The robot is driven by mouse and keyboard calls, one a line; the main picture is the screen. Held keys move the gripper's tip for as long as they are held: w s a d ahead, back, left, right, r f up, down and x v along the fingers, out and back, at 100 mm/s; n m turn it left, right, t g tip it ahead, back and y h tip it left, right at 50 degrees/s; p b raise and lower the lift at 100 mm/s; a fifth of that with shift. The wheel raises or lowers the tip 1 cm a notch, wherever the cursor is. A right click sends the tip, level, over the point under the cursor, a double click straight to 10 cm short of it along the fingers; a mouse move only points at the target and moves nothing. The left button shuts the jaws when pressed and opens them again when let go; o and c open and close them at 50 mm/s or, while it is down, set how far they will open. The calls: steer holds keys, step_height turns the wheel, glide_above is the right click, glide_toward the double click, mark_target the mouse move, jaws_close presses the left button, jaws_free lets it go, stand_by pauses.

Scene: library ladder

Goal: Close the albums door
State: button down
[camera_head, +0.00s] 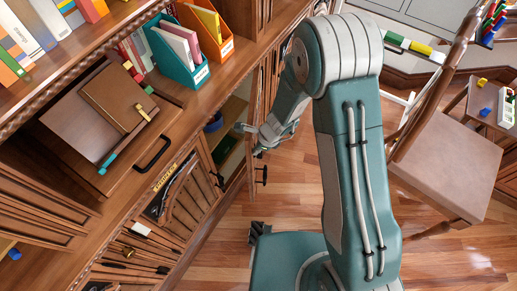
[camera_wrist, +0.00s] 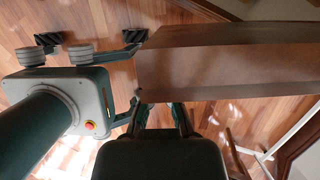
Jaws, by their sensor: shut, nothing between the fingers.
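The albums door appears to be the wooden door (camera_head: 252,156) standing open at the lower cabinet, seen nearly edge-on in the head view, with a dark handle (camera_head: 262,175). Its label cannot be read. Beside it is an open compartment (camera_head: 232,142). My gripper (camera_head: 245,128) is shut and empty, close to the upper part of the door; contact cannot be told. In the wrist view, a large brown wooden panel, likely this door (camera_wrist: 235,65), lies just ahead of my gripper (camera_wrist: 160,104), whose fingertips are partly hidden at its edge.
A drawer (camera_head: 128,172) is pulled out at left, with a brown case on it. A blue object (camera_head: 213,123) sits in the open compartment. Orange and teal file holders (camera_head: 172,60) stand on the counter. A wooden chair (camera_head: 445,165) stands at right. Floor (camera_head: 300,200) between is clear.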

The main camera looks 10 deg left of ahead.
steer(key=a+m+t, duration=0.1)
steer(key=a+m, duration=0.1)
steer(key=a, duration=0.6)
steer(key=shift+m, duration=0.3)
steer(key=shift+w+d, duration=0.1)
